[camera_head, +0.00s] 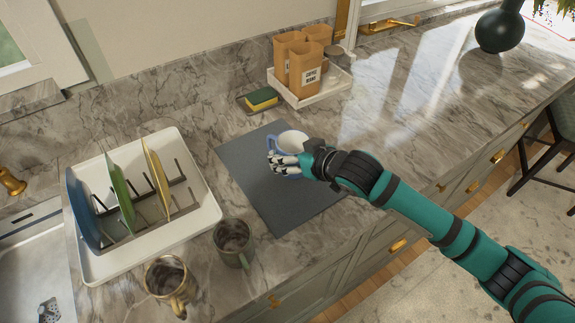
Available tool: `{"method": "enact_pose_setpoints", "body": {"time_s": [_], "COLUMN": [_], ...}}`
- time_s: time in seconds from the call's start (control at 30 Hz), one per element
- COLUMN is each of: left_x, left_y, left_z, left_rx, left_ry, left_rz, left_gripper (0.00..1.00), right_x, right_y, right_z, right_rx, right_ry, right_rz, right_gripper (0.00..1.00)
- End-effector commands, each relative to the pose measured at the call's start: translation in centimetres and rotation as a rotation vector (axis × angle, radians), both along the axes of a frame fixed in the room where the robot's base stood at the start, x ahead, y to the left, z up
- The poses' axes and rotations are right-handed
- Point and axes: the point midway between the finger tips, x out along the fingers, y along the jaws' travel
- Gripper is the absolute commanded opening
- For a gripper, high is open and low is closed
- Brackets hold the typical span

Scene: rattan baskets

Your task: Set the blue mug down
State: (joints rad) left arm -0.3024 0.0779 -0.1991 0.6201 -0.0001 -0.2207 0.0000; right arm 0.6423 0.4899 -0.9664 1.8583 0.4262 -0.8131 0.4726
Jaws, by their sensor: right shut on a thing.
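The blue mug (292,141) is light blue with a pale inside and is at the upper part of a dark grey mat (281,197) on the marble counter. My right gripper (281,166) is shut on the mug at its near side. The gripper hides part of the mug, and I cannot tell whether its base touches the mat. My left gripper is not in view.
A white dish rack (205,217) with several upright plates stands at the left. A green mug (234,240) and a brown mug (166,279) stand in front of it. A sponge (262,98) and a white tray (299,101) with coffee bags are behind the mat.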

Motion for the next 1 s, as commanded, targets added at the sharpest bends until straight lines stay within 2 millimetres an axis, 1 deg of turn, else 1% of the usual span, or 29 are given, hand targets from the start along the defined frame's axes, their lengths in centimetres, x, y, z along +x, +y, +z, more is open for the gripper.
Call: {"method": "enact_pose_setpoints", "body": {"time_s": [0.03,0.17,0.4,0.5,0.8,0.83,1.0], "left_x": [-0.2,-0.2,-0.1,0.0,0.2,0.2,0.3], "left_y": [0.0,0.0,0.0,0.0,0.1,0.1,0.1], "left_z": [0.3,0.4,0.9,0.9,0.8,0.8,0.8], "left_rx": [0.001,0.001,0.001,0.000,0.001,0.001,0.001], "left_ry": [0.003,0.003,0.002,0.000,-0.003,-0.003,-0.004], "left_rz": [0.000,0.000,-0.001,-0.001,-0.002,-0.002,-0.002], "left_gripper": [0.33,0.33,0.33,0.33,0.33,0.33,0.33], "right_x": [0.0,0.0,0.0,0.0,0.0,0.0,0.0], "right_y": [0.0,0.0,0.0,0.1,0.1,0.0,0.0], "right_z": [-0.6,-1.7,-4.9,-5.4,-5.7,-5.8,-5.7], "right_rx": [0.002,0.003,0.001,0.003,0.004,0.003,0.002], "right_ry": [0.000,-0.002,-0.003,-0.005,-0.005,-0.002,-0.002], "right_rz": [0.000,-0.001,-0.001,0.000,0.000,-0.001,0.000], "right_gripper": [0.18,0.18,0.18,0.18,0.18,0.75,0.97]}}
